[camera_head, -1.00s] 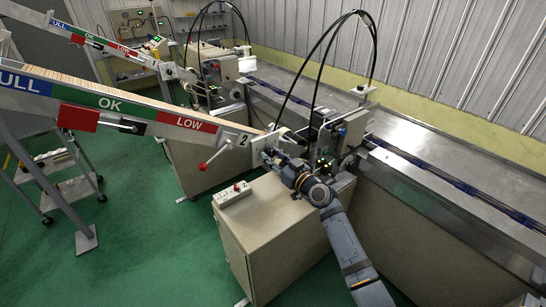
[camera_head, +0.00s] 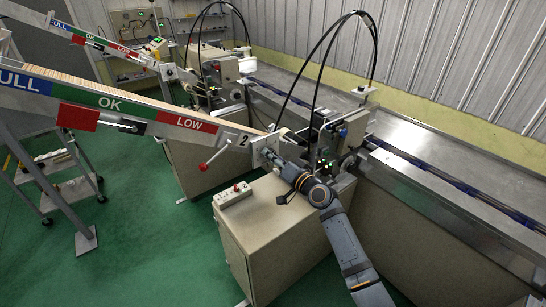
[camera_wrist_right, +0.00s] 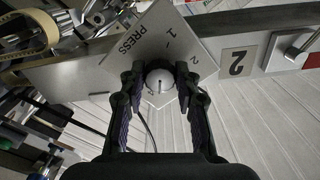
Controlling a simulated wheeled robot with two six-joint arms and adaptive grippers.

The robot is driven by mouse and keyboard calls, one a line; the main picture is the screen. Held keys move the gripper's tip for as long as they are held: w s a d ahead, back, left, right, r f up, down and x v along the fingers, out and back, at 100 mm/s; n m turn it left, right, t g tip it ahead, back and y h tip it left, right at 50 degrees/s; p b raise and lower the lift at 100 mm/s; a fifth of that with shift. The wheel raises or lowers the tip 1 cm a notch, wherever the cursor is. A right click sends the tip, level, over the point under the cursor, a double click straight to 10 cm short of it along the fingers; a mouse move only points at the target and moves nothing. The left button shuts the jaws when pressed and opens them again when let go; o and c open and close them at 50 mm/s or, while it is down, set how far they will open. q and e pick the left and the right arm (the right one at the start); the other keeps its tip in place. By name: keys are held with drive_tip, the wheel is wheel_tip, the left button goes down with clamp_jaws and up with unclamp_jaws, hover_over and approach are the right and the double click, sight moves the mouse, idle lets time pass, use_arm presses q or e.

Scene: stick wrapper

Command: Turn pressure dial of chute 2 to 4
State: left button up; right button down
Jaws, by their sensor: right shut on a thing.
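The pressure dial (camera_wrist_right: 160,81) is a round, light knob with a dark mark, on a grey plate (camera_wrist_right: 150,42) lettered "PRESS" with the numbers 1 and 2 showing. The rest of its scale is hidden behind my gripper. My right gripper (camera_wrist_right: 163,83) is shut on the dial, one finger on each side of it. In the head view, my right gripper (camera_head: 272,157) reaches the plate at the lower end of chute 2 (camera_head: 215,137), whose label "2" also shows in the wrist view (camera_wrist_right: 236,62). My left gripper is not in view.
A red-knobbed lever (camera_head: 203,166) hangs below the chute. The wrapper machine (camera_head: 345,135) with black hoses is close behind my gripper. A second chute (camera_head: 95,38) stands farther back.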

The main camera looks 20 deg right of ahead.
drive_tip(key=shift+m, duration=1.6)
drive_tip(key=c, duration=1)
unclamp_jaws()
drive_tip(key=v, duration=1.2)
drive_tip(key=shift+d, duration=0.1)
